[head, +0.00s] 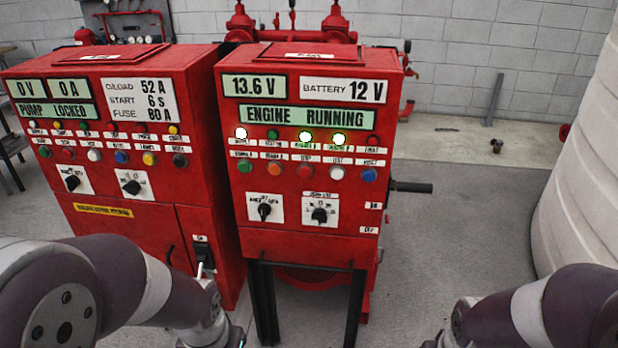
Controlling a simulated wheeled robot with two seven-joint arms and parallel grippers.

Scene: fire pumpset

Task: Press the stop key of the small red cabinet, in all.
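The small red cabinet (310,220) stands on black legs in the middle of the head view. Its display (291,115) reads "ENGINE RUNNING". Its key row holds a green key (244,166), an orange key (274,168), a red key (304,170), a white key (337,172) and a blue key (369,174). The labels above them are too small to read surely; the red key's may be "STOP". Both of my arms reach in at the lower corners, well below the keys. Their grippers lie beyond the bottom edge.
A larger red cabinet (195,195) stands close on the left, reading "PUMP LOCKED". A black handle (410,187) juts from the small cabinet's right side. A white ribbed tank (590,180) stands at the right. The grey floor (450,220) between is clear.

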